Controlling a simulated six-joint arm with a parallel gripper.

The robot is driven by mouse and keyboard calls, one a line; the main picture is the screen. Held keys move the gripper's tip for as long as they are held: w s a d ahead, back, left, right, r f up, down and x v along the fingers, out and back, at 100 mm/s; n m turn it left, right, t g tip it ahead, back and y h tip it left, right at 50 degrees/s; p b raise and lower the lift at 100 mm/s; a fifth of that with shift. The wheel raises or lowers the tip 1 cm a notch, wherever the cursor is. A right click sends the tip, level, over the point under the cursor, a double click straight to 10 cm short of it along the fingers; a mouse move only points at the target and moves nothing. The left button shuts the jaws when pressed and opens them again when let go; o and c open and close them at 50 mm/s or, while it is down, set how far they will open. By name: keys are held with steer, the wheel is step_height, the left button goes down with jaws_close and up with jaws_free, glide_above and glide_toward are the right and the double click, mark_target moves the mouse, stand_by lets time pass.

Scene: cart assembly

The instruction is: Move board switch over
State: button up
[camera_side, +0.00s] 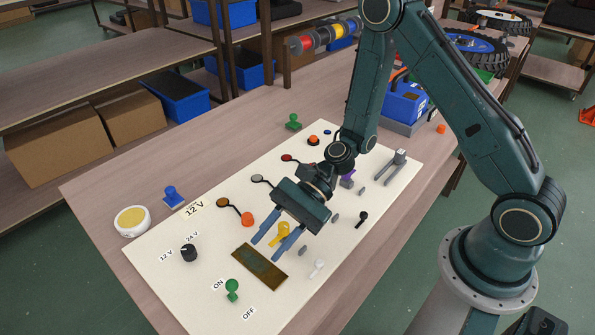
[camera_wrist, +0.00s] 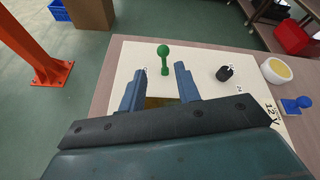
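The green board switch (camera_side: 232,289) stands on the white board (camera_side: 150,247) between the ON and OFF labels, near the board's front-left edge. Its round-topped lever also shows in the wrist view (camera_wrist: 164,58), beyond the fingertips. My gripper (camera_side: 267,250) is open, with its two blue fingers apart and nothing between them. It hovers over the board near the dark brown-green plate (camera_side: 259,267), up and to the right of the switch in the side view. In the wrist view my gripper (camera_wrist: 160,69) points towards the switch. The switch looks untouched.
A black knob (camera_side: 189,253) marked 12 V and 24 V stands left of the switch. Orange (camera_side: 247,219) and yellow (camera_side: 283,231) parts are close to my gripper. A white round dish (camera_side: 132,221) and a blue stamp-like piece (camera_side: 173,197) sit beyond the board's left edge.

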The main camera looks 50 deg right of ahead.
steer(key=shift+w+a+f+m+t+y, duration=0.1)
steer(key=shift+a+f+m+t+y, duration=0.1)
steer(key=shift+f+m, duration=0.25)
steer(key=shift+w+a+f+m+t+y, duration=0.1)
steer(key=shift+f+m+y, duration=0.1)
steer(key=shift+m, duration=0.35)
steer(key=shift+x, duration=3.95)
steer(key=shift+d, duration=0.1)
steer(key=c, duration=0.5)
